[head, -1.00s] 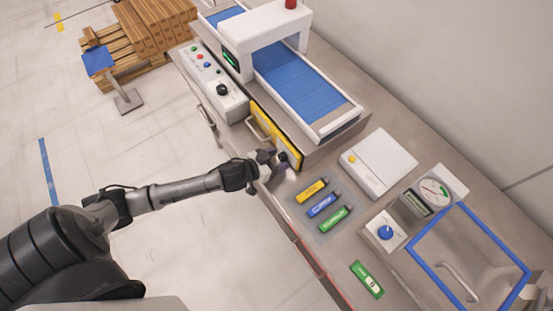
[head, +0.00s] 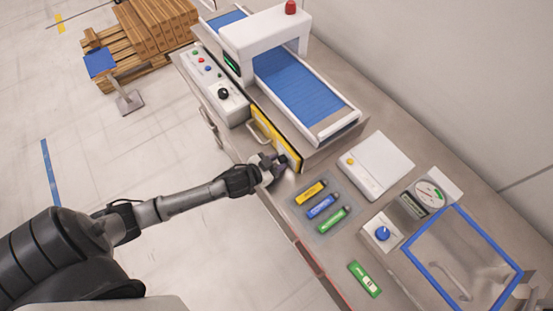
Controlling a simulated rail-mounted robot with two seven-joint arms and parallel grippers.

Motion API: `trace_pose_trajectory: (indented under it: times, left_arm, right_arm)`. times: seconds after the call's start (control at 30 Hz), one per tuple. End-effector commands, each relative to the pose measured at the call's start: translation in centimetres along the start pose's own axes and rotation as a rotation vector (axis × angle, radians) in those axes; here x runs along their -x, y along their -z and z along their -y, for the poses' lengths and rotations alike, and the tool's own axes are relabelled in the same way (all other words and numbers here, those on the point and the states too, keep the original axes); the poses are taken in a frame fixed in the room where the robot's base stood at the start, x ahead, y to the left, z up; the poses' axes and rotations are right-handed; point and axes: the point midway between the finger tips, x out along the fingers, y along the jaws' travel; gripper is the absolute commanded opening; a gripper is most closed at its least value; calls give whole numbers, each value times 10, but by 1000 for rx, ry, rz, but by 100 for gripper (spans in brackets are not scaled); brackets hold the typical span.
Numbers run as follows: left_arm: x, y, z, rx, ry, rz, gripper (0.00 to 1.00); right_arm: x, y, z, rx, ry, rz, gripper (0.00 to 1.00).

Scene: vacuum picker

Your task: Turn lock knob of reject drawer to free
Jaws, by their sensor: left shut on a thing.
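The reject drawer (head: 268,131) has a yellow front with a pale bar handle (head: 257,134), under the conveyor side, and looks closed. My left gripper (head: 279,163) is at the near right end of this yellow front. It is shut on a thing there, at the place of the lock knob. The gripper's fingers hide the knob, so its angle does not show. A grey part of my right gripper (head: 520,288) shows at the lower right edge, over the blue-framed lid; its fingers are not clear.
A control panel (head: 207,75) with buttons and a black knob lies left of the drawer. Yellow, blue and green tools lie in a tray (head: 301,210) right of the gripper. A white box (head: 382,165), a blue knob (head: 383,233) and a blue-framed lid (head: 415,263) stand farther right.

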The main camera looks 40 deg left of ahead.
Motion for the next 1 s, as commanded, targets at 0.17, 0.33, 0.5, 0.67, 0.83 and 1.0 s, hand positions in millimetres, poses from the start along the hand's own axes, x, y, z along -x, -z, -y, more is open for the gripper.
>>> trace_pose_trajectory:
  times: [0.17, 0.33, 0.5, 0.67, 0.83, 1.0]
  left_arm:
    - [1, 1, -1, -100, 42, -1, 9]
    - [0, 0, -1, -121, 49, -2, 9]
    - [0, 1, -1, -121, 48, -2, 9]
    - [0, 0, -1, -120, 48, -2, 48]
    - [0, 0, -1, -119, 48, -1, 58]
    - [0, 0, -1, -119, 48, -1, 58]
  right_arm:
    - [9, 3, 0, 1, -1, 0, 43]
    - [8, 2, -2, 4, -3, 0, 43]
    - [8, 2, -4, 10, -9, 2, 43]
    - [8, 2, -4, 12, -10, 2, 43]
    - [8, 2, -4, 12, -10, 2, 43]
    - [8, 2, -3, 8, -7, 2, 43]
